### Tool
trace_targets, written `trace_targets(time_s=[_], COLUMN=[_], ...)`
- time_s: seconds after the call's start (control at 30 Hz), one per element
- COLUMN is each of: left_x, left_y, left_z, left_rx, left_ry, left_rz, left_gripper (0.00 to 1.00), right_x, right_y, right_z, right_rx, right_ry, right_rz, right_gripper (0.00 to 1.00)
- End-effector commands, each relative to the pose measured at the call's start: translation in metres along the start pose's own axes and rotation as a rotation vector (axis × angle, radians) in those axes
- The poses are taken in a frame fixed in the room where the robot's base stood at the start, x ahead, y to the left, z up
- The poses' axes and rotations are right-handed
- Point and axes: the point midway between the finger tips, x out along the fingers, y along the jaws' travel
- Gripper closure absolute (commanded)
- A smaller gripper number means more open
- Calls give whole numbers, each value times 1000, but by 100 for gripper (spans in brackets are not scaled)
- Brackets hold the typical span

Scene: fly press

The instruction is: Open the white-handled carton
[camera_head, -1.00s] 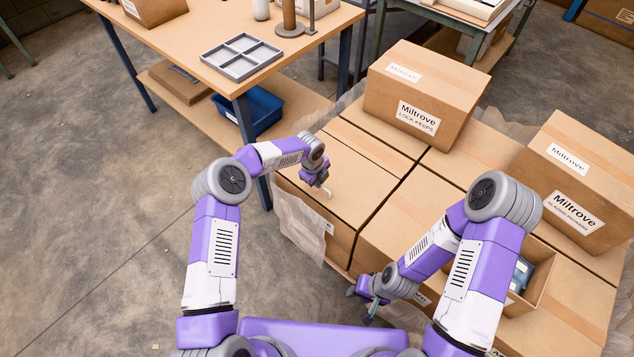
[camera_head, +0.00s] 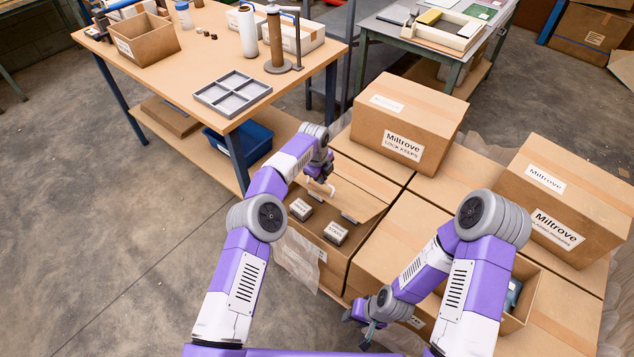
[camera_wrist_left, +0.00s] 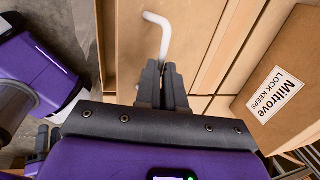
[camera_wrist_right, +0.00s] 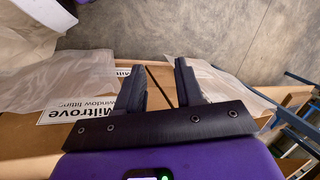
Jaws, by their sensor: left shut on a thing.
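The white-handled carton (camera_head: 336,268) stands at the near left corner of the carton block. Its lid flap (camera_head: 362,195) is raised and tilted back, and the front of the inside shows. Dark items with white labels (camera_head: 336,233) lie inside. The white handle (camera_head: 322,187) sits on the lid; the left wrist view shows it as a bent white bar (camera_wrist_left: 163,30). My left gripper (camera_wrist_left: 164,68) is shut on the handle, above the carton's far side. My right gripper (camera_wrist_right: 160,78) is open and empty, low at the near edge of the cartons.
A closed Miltrove carton (camera_head: 408,120) stands behind the open one, and another (camera_head: 565,200) at the right. An open carton (camera_head: 522,305) sits beside my right arm. A workbench (camera_head: 180,75) is at the back left. Loose plastic wrap (camera_head: 297,258) hangs at the block's left side.

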Motion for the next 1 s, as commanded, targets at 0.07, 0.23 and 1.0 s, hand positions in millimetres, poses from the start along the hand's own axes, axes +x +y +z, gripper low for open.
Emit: trace_targets(time_s=[0.07,0.23,1.0], left_x=[9,6,6], left_y=[-4,-8,-9], left_z=[-2,-2,-5], left_rx=[2,4,7], left_ry=[0,0,6], left_rz=[-11,-9,-6], left_gripper=[100,100,100], right_x=[-2,-5,-4], right_y=[-1,-2,-5], right_z=[0,0,-5], right_rx=[0,0,17], right_ry=[0,0,14], right_rz=[0,0,0], right_gripper=[63,63,83])
